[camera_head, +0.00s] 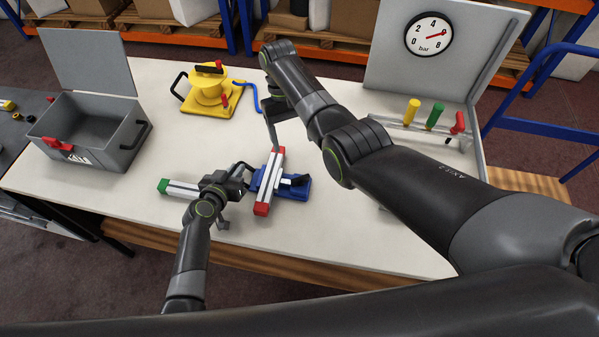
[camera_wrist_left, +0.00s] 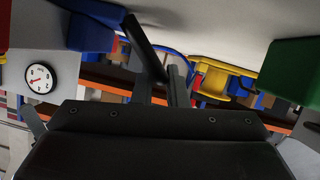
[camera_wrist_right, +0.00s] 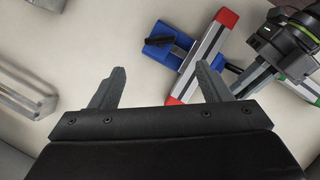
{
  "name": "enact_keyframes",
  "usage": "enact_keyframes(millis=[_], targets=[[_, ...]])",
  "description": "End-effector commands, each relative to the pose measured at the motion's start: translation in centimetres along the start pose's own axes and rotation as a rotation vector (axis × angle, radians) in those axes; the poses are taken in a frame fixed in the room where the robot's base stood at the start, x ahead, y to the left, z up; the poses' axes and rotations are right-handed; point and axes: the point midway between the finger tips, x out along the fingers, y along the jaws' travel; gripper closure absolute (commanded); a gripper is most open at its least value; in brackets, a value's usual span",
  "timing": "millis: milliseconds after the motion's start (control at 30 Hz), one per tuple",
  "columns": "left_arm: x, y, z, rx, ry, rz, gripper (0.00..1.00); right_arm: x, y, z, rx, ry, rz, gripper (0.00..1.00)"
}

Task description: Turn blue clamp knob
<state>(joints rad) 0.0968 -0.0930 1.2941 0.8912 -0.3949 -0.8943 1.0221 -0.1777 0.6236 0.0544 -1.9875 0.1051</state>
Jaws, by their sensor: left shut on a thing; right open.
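The blue clamp (camera_head: 290,190) lies on the table around a grey profile with red ends (camera_head: 262,209). It also shows in the right wrist view (camera_wrist_right: 165,52), with a black lever on one side. My left gripper (camera_head: 245,178) is at the clamp's left side, above a second profile with a green end (camera_head: 163,186). In the left wrist view, its fingers (camera_wrist_left: 163,85) are shut on a dark bar (camera_wrist_left: 143,42), apparently the clamp knob's handle; the knob is mostly hidden. My right gripper (camera_head: 272,130) is open and empty (camera_wrist_right: 162,75), above the table behind the clamp.
A yellow reel (camera_head: 208,92) with a blue hose stands at the back. A grey open case (camera_head: 95,135) is at the left. A gauge panel (camera_head: 385,75) and a rack with coloured handles (camera_head: 435,117) stand at the right. The table's front left is clear.

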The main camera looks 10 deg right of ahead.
Motion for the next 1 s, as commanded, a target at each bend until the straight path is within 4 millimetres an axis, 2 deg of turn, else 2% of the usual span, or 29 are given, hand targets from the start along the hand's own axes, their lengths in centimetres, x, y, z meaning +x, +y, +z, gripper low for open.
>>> enact_keyframes(millis=[33,167,500,600,800,1000], targets=[[-0.1,-0.1,0.6,0.000,-0.010,0.000,1.00,0.5,0.0,0.0,0.000,-0.004,0.001,0.29],[-0.1,-0.1,0.6,0.000,-0.010,0.000,1.00,2.4,0.0,0.0,0.001,-0.005,0.000,0.29],[-0.1,-0.1,0.6,0.000,-0.010,0.000,1.00,9.0,-0.1,0.1,-0.001,-0.004,-0.001,0.29],[-0.1,-0.1,0.6,0.000,-0.010,0.000,1.00,10.3,0.0,0.0,0.000,-0.003,0.000,0.29],[-0.1,-0.1,0.6,0.000,-0.010,0.000,1.00,11.7,0.0,0.0,0.000,-0.001,0.000,0.29],[-0.1,-0.1,0.6,0.000,-0.010,0.000,1.00,11.8,0.0,0.0,0.000,0.000,0.000,0.29]])
